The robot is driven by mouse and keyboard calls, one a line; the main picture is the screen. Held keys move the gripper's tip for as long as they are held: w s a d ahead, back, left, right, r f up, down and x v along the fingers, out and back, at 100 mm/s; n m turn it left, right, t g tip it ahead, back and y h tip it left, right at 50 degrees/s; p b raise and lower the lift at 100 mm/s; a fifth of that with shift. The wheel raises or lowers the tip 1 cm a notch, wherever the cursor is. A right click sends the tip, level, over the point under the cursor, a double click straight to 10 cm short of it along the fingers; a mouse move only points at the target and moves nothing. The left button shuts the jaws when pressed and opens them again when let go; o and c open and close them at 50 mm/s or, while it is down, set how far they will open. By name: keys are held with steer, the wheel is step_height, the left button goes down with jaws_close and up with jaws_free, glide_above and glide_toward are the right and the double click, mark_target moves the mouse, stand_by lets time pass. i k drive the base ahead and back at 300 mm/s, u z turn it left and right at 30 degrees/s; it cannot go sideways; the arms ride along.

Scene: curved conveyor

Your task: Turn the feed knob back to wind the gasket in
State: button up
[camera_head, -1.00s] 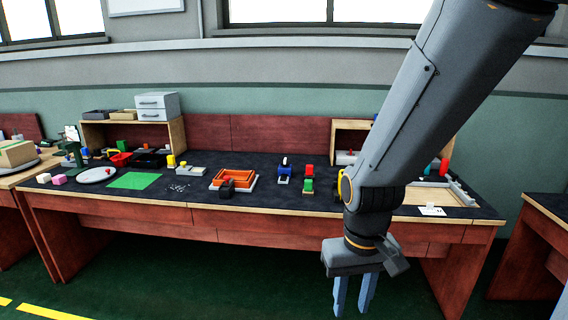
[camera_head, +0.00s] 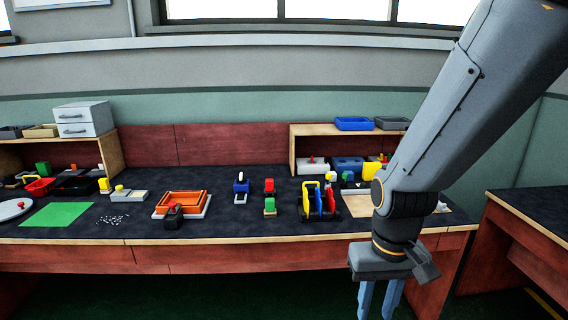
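My gripper (camera_head: 379,300) hangs in front of the workbench, pointing down, with its two blue fingers apart and nothing seen between them. The bench (camera_head: 330,237) has a dark top. I cannot make out the feed knob or the gasket for sure. A small blue and white device (camera_head: 241,186) stands at mid-bench. A rack with blue and red discs and a yellow handle (camera_head: 318,201) stands right of it, left of my arm. My arm hides part of the bench's right end.
An orange tray (camera_head: 181,203) has a dark object (camera_head: 173,214) at its front. Red (camera_head: 269,186) and green (camera_head: 270,206) blocks stand nearby. A green mat (camera_head: 58,215) lies at left. A wooden shelf (camera_head: 296,152) stands at the back. Another bench (camera_head: 530,222) is at right.

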mark_target(240, 179)
steer(key=z, duration=0.4)
steer(key=i, duration=0.9)
steer(key=u, duration=0.45)
steer(key=i, duration=1.05)
steer(key=u, duration=0.75)
